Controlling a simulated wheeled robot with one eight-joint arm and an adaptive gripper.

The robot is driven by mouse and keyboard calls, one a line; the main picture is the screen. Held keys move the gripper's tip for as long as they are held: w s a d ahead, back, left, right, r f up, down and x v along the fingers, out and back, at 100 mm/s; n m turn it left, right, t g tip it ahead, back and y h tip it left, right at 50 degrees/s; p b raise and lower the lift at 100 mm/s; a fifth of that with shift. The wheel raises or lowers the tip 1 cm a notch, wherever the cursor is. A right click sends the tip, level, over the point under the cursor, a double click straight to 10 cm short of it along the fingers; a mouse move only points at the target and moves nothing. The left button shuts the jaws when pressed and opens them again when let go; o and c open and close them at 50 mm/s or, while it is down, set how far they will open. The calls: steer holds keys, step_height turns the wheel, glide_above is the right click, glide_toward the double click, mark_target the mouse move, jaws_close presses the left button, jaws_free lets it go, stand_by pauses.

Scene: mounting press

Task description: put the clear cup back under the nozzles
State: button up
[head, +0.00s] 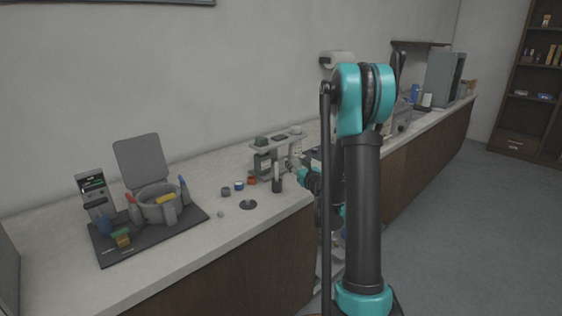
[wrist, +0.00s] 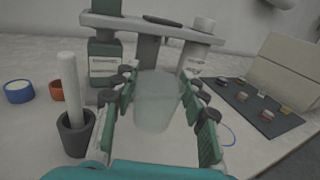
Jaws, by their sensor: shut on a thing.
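The clear cup (wrist: 158,101) is a translucent, tapered cup between the fingers of my gripper (wrist: 160,110) in the wrist view. My gripper is shut on it and holds it upright. The dispenser rack (wrist: 150,27) stands just beyond, with a green bottle (wrist: 104,58) at its left and a white bottle (wrist: 197,50) at its right. In the head view my gripper (head: 290,165) is at the rack (head: 278,143), small and partly hidden. The nozzles are not clear, and I cannot tell whether the cup is under them or touches the counter.
A dark mortar (wrist: 76,133) with a pale pestle stands close to the left of my gripper. A blue-rimmed jar (wrist: 18,91) and an orange jar (wrist: 57,90) are farther left. A dark mat (wrist: 255,108) with small items lies to the right.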

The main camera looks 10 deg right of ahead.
steer(key=x, duration=1.5)
steer(key=shift+w, duration=0.25)
steer(key=shift+f, duration=1.7)
steer(key=o, duration=1.1)
steer(key=shift+f, duration=0.15)
steer(key=shift+o, duration=0.2)
